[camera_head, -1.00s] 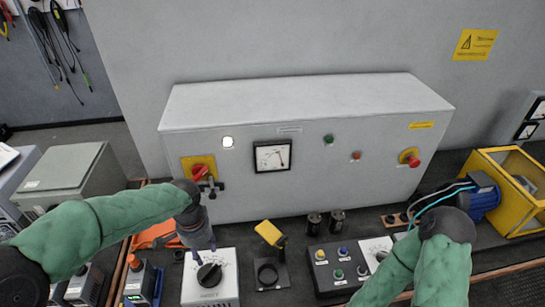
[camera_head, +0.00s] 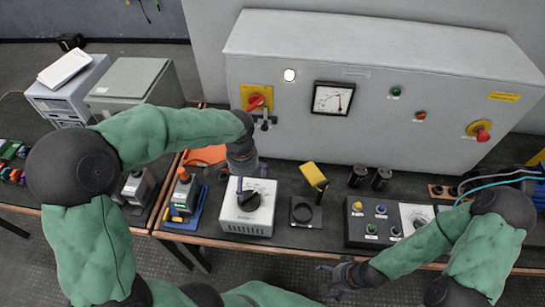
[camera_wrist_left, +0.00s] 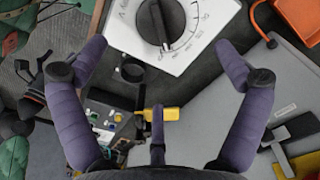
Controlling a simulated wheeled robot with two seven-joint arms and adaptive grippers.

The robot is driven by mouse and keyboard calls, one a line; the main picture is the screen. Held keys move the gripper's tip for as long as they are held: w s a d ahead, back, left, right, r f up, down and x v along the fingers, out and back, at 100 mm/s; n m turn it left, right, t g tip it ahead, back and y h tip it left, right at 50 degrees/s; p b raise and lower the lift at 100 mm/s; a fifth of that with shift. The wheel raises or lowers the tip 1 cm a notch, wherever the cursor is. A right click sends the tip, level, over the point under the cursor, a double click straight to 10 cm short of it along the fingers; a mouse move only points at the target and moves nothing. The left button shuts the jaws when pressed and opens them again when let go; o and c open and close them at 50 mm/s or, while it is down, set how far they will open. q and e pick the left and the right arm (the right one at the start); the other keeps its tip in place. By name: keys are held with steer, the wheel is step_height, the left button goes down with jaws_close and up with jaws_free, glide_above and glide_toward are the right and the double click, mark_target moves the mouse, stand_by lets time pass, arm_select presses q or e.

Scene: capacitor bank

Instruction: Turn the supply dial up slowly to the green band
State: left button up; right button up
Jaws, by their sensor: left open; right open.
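My left gripper (camera_head: 250,178) is open behind and above the knob, fingers pointing down. In the left wrist view the knob (camera_wrist_left: 165,25) shows at the top, beyond the gap between the open fingertips (camera_wrist_left: 161,50), with nothing held. The panel meter (camera_head: 333,98) has a white face and a dark needle; I cannot make out a green band. My right gripper (camera_head: 338,274) is open and empty at the bench's front edge.
A grey cabinet (camera_head: 380,65) stands behind, with a red knob (camera_head: 256,102) and a red stop button (camera_head: 482,132). A yellow-handled switch (camera_head: 313,175), black cylinders (camera_head: 381,178) and a button box (camera_head: 375,220) stand right of the dial box. A blue-framed tool (camera_head: 187,205) stands left.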

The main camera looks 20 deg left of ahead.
mark_target(248, 197)
arm_select(q)
steer(key=shift+f+n, duration=0.3)
steer(key=shift+f, duration=0.5)
step_height(248, 197, down, 10)
steer(key=b, duration=0.3)
steer(key=shift+b, duration=0.3)
steer(key=c, duration=1.1)
